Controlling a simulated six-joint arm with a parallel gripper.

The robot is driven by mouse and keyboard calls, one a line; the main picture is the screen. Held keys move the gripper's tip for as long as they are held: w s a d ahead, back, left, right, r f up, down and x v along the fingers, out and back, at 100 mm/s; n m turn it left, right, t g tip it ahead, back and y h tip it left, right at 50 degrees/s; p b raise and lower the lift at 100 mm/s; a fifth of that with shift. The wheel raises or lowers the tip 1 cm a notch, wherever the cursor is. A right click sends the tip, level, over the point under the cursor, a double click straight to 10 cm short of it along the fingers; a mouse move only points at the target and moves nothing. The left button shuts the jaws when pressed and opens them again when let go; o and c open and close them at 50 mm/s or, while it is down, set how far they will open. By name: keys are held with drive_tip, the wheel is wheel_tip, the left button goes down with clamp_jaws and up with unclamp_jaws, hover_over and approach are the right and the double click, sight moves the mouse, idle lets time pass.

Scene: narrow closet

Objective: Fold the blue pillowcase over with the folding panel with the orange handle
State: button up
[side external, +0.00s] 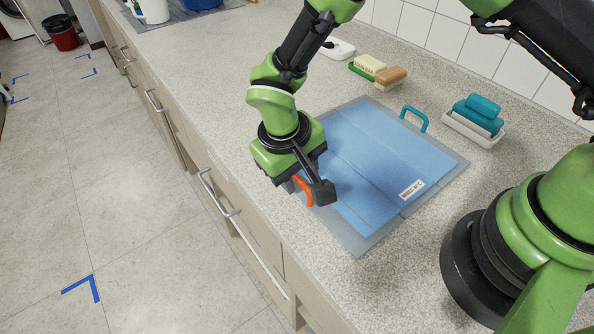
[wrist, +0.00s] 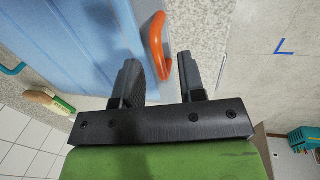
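The blue pillowcase (side external: 385,160) lies flat and smooth on a grey folding board (side external: 357,243) on the counter. It also shows in the wrist view (wrist: 75,40). A white label (side external: 411,189) is near its right corner. The orange handle (side external: 304,190) is at the board's edge nearest the drawers, partly hidden by my gripper in the side view. In the wrist view, the orange handle (wrist: 157,45) appears between the fingers of my gripper (wrist: 159,66), which is open. Gaps show on both sides of the handle.
A teal handle (side external: 415,117) stands at the board's far edge. A tiled wall (side external: 450,40) borders the back. The counter left of the board is clear.

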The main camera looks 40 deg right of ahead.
drive_tip(key=shift+d+f, duration=0.1)
drive_tip(key=shift+f, duration=0.15)
clamp_jaws()
drive_tip(key=shift+r, duration=0.1)
